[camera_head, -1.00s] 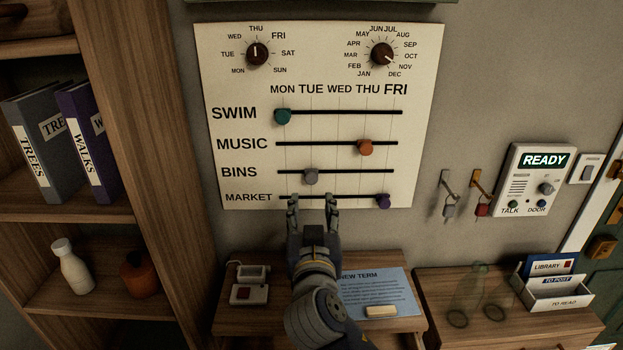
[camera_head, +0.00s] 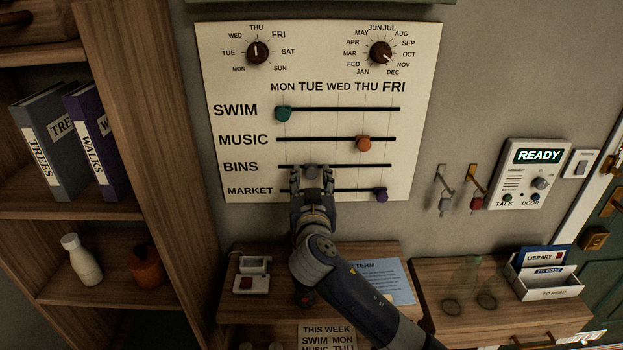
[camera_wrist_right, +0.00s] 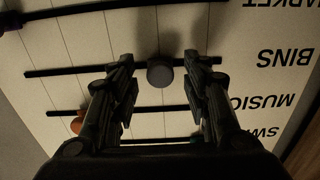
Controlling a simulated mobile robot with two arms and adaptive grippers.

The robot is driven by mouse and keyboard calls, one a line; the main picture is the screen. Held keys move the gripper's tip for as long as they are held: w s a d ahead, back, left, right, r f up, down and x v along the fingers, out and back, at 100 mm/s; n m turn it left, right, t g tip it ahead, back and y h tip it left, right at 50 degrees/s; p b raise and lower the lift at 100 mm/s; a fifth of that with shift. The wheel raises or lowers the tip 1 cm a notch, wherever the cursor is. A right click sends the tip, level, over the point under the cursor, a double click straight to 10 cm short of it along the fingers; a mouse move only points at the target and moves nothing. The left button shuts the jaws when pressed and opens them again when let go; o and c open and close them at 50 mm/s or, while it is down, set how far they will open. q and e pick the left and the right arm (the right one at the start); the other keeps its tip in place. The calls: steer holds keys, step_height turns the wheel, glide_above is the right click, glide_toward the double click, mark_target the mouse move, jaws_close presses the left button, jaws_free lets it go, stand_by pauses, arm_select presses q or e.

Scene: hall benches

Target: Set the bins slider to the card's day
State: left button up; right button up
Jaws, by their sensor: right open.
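The white board (camera_head: 232,60) on the wall has a BINS row whose grey knob (camera_head: 311,171) sits on the dark track under TUE. My right gripper (camera_head: 311,178) is open, its fingers either side of this knob. In the right wrist view the knob (camera_wrist_right: 160,74) shows between the two apart fingers, with a gap on each side. The card (camera_head: 327,335) at the bottom edge reads THIS WEEK, SWIM MON, MUSIC THU; its lower part is cut off, so no BINS line shows. My left gripper is not in view.
The teal SWIM knob (camera_head: 283,114) is at MON, the orange MUSIC knob (camera_head: 363,144) at THU and the purple MARKET knob (camera_head: 380,195) at FRI. Two dials top the board. Key hooks (camera_head: 473,185) and an intercom (camera_head: 532,172) are to the right. A shelf stands left.

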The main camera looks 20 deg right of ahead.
mark_target(284, 166)
steer(key=shift+s, duration=0.1)
jaws_close()
steer(key=shift+a+f+b, duration=0.15)
steer(key=shift+a+b, duration=0.35)
steer(key=a+b, duration=0.1)
steer(key=w+a+b, duration=0.1)
steer(key=a, duration=0.1)
steer(key=a+b, duration=0.1)
steer(key=a, duration=0.1)
steer(key=shift+w, duration=0.35)
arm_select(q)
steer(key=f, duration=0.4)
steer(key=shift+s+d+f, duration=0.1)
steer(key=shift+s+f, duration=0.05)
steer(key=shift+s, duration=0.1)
arm_select(e)
steer(key=shift+d+r, duration=0.1)
steer(key=shift+r, duration=0.15)
jaws_free()
steer(key=shift+w+a+f, duration=0.1)
steer(key=shift+a, duration=0.1)
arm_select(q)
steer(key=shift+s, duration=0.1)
